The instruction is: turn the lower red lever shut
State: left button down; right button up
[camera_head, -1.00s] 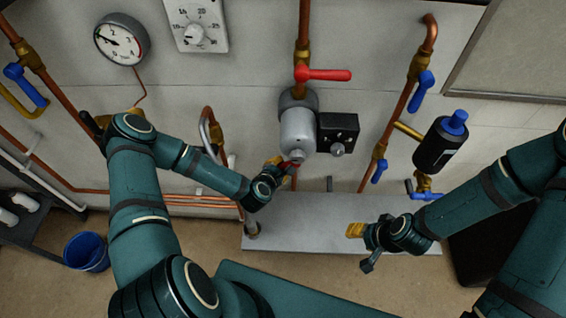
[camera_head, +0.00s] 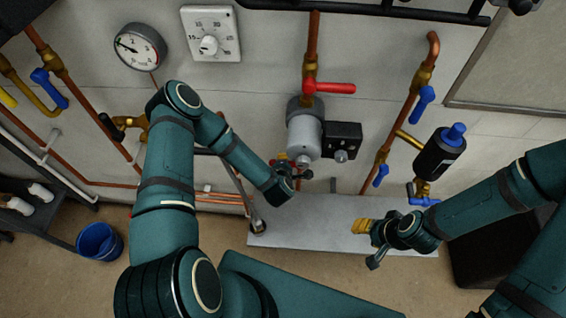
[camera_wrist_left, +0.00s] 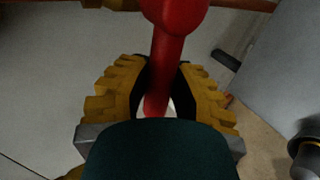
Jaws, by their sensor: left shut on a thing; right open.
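The lower red lever (camera_wrist_left: 178,45) runs down between the yellow fingers of my left gripper (camera_wrist_left: 160,105) in the left wrist view. The gripper is shut on it. In the head view my left gripper (camera_head: 290,168) is just below the grey pump (camera_head: 304,138), and the arm hides most of the lower lever. The upper red lever (camera_head: 335,88) sticks out to the right above the pump. My right gripper (camera_head: 362,227) is open and empty in front of the pale ledge, apart from the pipes.
A pale ledge (camera_head: 325,215) runs along the wall's foot. Blue levers (camera_head: 423,99) and a black cylinder with a blue cap (camera_head: 440,153) are to the right. A black control box (camera_head: 343,138) adjoins the pump. A blue bucket (camera_head: 98,242) stands at left.

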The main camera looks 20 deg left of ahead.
dwell(0.3)
pick_arm(q)
jog(key=c, duration=0.8)
grip_release()
jog(key=shift+r, duration=0.1)
jog(key=v, duration=1.2)
jog(key=shift+d, duration=0.1)
